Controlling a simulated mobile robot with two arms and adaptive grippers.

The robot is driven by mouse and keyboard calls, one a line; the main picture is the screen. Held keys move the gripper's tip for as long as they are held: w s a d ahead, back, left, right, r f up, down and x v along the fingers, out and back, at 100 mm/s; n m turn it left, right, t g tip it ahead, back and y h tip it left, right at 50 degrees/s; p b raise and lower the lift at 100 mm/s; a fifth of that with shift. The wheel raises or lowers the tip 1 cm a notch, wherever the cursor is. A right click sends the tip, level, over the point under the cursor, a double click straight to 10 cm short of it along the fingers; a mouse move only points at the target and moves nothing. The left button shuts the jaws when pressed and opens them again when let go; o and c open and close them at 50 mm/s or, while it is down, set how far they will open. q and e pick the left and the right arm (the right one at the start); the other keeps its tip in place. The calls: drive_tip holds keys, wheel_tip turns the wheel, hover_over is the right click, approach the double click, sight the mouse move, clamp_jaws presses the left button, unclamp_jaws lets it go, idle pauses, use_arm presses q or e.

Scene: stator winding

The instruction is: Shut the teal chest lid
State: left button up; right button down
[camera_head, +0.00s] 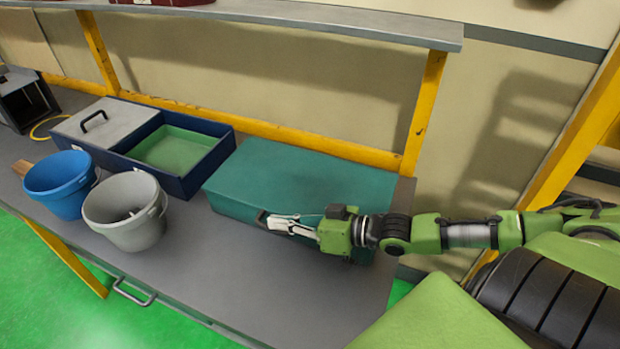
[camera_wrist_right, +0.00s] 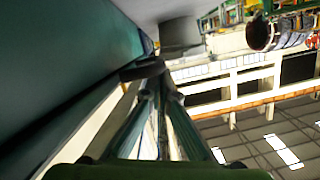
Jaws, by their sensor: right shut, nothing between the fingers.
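The teal chest (camera_head: 305,178) stands on the grey workbench, and its flat lid looks down over the box. Its teal side also fills the left of the right wrist view (camera_wrist_right: 60,50). My right gripper (camera_head: 264,219) is shut and empty, in front of the chest's front face and close to it. I cannot tell whether it touches the chest. The right gripper's fingers also show in the right wrist view (camera_wrist_right: 145,72). My right arm hides the chest's front right part. My left gripper is not in view.
A grey bucket (camera_head: 124,208) and a blue bucket (camera_head: 58,183) stand left of the chest. Behind them is a dark blue box (camera_head: 205,170) with a green inside and a grey sliding cover (camera_head: 90,125). A shelf on yellow posts (camera_head: 425,105) runs above. The bench front (camera_head: 230,285) is clear.

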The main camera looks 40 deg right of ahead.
drive_tip(key=r, duration=0.1)
drive_tip(key=s+d+r+p, duration=0.1)
drive_tip(key=r+p, duration=0.1)
drive_tip(key=r, duration=0.1)
drive_tip(key=shift+s+d, duration=0.2)
drive_tip(key=shift+d, duration=0.2)
drive_tip(key=shift+s+d+r+p, duration=0.1)
drive_tip(key=shift+s+d+p, duration=0.05)
drive_tip(key=shift+s+p, duration=0.15)
use_arm(q)
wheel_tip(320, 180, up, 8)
drive_tip(key=p, duration=0.4)
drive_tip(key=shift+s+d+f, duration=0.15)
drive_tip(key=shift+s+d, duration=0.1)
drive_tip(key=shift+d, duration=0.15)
use_arm(e)
drive_tip(key=v, duration=0.7)
drive_tip(key=shift+r, duration=0.15)
drive_tip(key=shift+s, duration=0.2)
